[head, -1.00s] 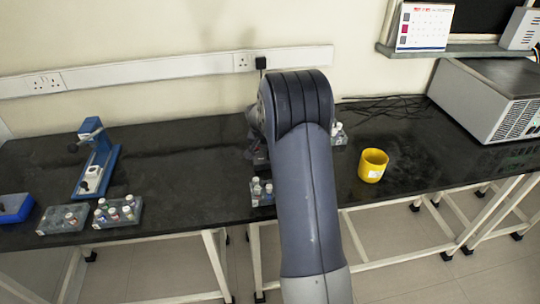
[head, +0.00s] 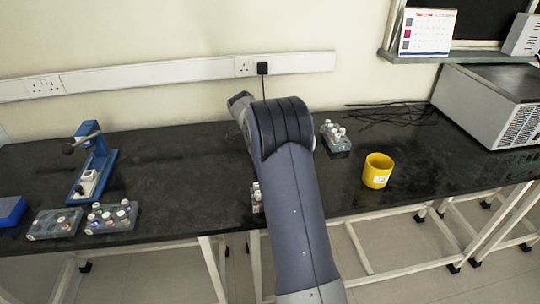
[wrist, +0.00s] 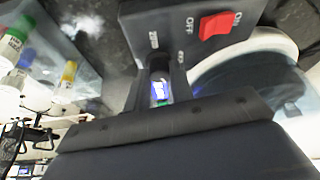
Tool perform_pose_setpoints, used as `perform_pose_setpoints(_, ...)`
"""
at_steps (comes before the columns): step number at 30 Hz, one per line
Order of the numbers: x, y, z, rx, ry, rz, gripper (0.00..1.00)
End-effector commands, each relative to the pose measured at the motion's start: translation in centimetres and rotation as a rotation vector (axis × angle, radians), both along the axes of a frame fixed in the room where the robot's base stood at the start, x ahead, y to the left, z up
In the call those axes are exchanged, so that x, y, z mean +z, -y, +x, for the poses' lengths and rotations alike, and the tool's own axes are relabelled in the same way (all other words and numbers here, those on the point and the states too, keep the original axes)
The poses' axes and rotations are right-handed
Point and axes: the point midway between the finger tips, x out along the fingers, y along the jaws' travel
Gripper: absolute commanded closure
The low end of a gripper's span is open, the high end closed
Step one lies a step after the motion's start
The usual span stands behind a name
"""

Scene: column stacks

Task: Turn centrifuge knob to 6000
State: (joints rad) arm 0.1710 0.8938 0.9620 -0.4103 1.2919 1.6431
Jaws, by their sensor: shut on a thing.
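In the wrist view I see the dark control panel (wrist: 185,15) of the centrifuge, with a red ON/OFF switch (wrist: 217,24). Printed marks stand beside the dark knob (wrist: 158,64); one seems to read 2000, the other is partly covered. My gripper (wrist: 160,75) is shut on the knob, its fingers on either side. A small lit blue-white patch shows between the fingers. A round white-rimmed part (wrist: 245,55) lies right of the panel. The knob's exact setting cannot be read. In the head view my arm hides the centrifuge and the fingertips.
Tube racks stand on the black bench, one behind my arm at right (head: 336,138) and one at left (head: 112,218). A yellow cup (head: 377,172) stands to the right. A blue stand (head: 95,165) is at left. The bench left of my arm has free room.

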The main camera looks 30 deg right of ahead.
Motion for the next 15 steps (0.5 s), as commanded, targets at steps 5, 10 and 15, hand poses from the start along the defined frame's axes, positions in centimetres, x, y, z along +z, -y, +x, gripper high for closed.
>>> perform_pose_setpoints(5,0.11,-0.02,0.15,-0.151,-0.001,0.001,1.00)
perform_pose_setpoints(10,0.11,0.01,0.23,-0.270,0.000,0.002,1.00)
perform_pose_setpoints(15,0.10,0.04,0.28,-0.354,0.000,0.002,1.00)
